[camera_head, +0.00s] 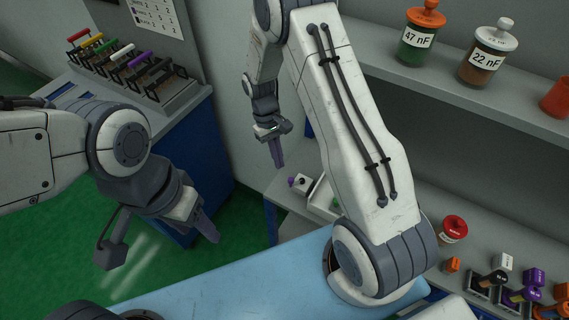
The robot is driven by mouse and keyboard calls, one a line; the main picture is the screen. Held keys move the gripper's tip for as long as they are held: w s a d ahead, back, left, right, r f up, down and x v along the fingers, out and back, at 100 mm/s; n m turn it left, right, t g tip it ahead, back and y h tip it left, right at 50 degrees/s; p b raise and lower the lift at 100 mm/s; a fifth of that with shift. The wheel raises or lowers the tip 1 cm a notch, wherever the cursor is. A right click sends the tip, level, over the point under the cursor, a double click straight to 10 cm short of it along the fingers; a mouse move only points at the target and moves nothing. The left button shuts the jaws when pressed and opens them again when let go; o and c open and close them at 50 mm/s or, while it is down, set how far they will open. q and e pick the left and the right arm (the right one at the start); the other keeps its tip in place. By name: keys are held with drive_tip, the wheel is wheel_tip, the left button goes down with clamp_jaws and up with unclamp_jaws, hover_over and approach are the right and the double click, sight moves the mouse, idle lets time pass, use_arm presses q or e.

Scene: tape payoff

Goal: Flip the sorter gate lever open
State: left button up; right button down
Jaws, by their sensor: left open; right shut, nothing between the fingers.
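I cannot pick out the sorter gate lever with certainty. A row of coloured handles (125,60) stands on a sloped grey rack on the blue cabinet at upper left. A small white block with a purple knob (292,182) sits on the low bench behind my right arm. My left gripper (207,229) is open and empty, pointing down over the green floor in front of the cabinet. My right gripper (277,153) is shut and empty, pointing down above and left of the white block. Neither gripper touches the handles or the block.
A shelf at upper right holds a green jar (416,45) and a brown jar (485,58). The bench below holds a red-lidded jar (452,230) and several orange, black and purple items (520,296). My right arm hides part of the bench. Green floor (150,270) is open at lower left.

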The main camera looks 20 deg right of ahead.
drive_tip(key=shift+s+d+r+p, duration=0.15)
drive_tip(key=shift+s, duration=0.45)
drive_tip(key=shift+s+d+r+p, duration=0.1)
drive_tip(key=shift+s+p, duration=0.05)
drive_tip(key=shift+s, duration=0.45)
drive_tip(key=shift+s+d+f, duration=0.1)
drive_tip(key=shift+s+f, duration=0.05)
drive_tip(key=shift+s, duration=0.25)
